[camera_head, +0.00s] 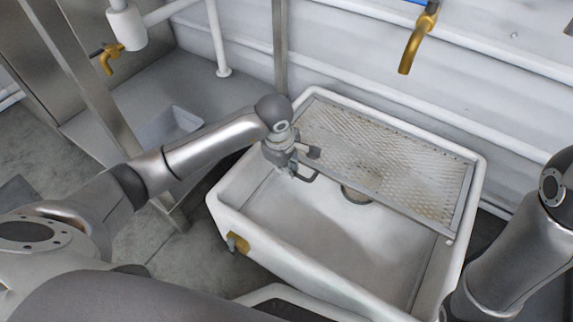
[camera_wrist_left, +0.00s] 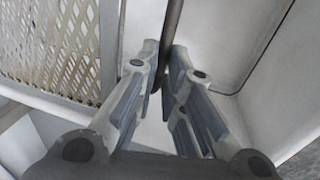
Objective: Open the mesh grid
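The mesh grid (camera_head: 390,160) is a metal-framed panel of diamond mesh lying over the back half of the white basin (camera_head: 222,205). Part of its mesh also shows at upper left in the left wrist view (camera_wrist_left: 52,45). My left gripper (camera_head: 303,166) is at the grid's front left edge, over the basin. In the left wrist view, its two fingers (camera_wrist_left: 165,62) are close together on either side of a thin dark bar (camera_wrist_left: 172,22), which looks like the grid's handle. The bar fills the gap between the fingertips. My right gripper is outside both views.
The front half of the basin is open and looks empty, with a dark round opening (camera_head: 356,194) beneath the grid's front edge. A brass tap (camera_head: 411,50) hangs above the back. A metal post (camera_head: 280,45) stands behind the left corner. My right arm is at the right edge.

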